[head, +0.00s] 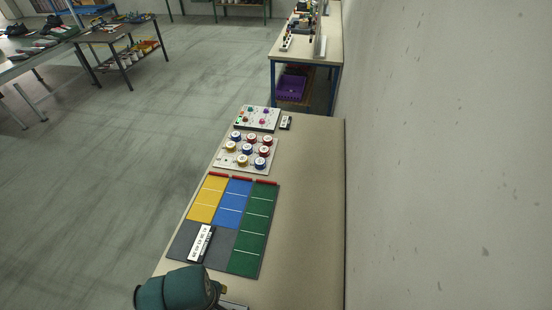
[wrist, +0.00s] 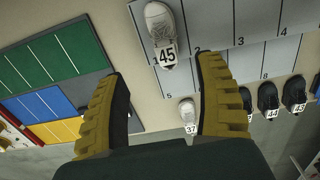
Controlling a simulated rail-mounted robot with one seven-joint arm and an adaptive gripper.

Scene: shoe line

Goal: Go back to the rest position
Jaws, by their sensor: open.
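My gripper (wrist: 163,72) shows in the wrist view as two ridged yellow fingers, spread wide with nothing between them. Beyond the fingers is a grey numbered board (wrist: 215,22) with shoes on or beside it. A light shoe tagged 45 (wrist: 160,22) lies ahead between the fingers, apart from them. A pale shoe tagged 37 (wrist: 187,110) is further down. In the head view only a teal part of my arm shows at the bottom edge; the fingers are not visible there.
The bench (head: 310,190) carries a yellow, blue, green and grey mat (head: 258,228), a panel of round coloured pieces (head: 232,166) and another small panel (head: 244,122). A wall (head: 440,150) runs along the right. Dark shoes (wrist: 268,100) sit at right in the wrist view. Open floor (head: 120,140) lies left.

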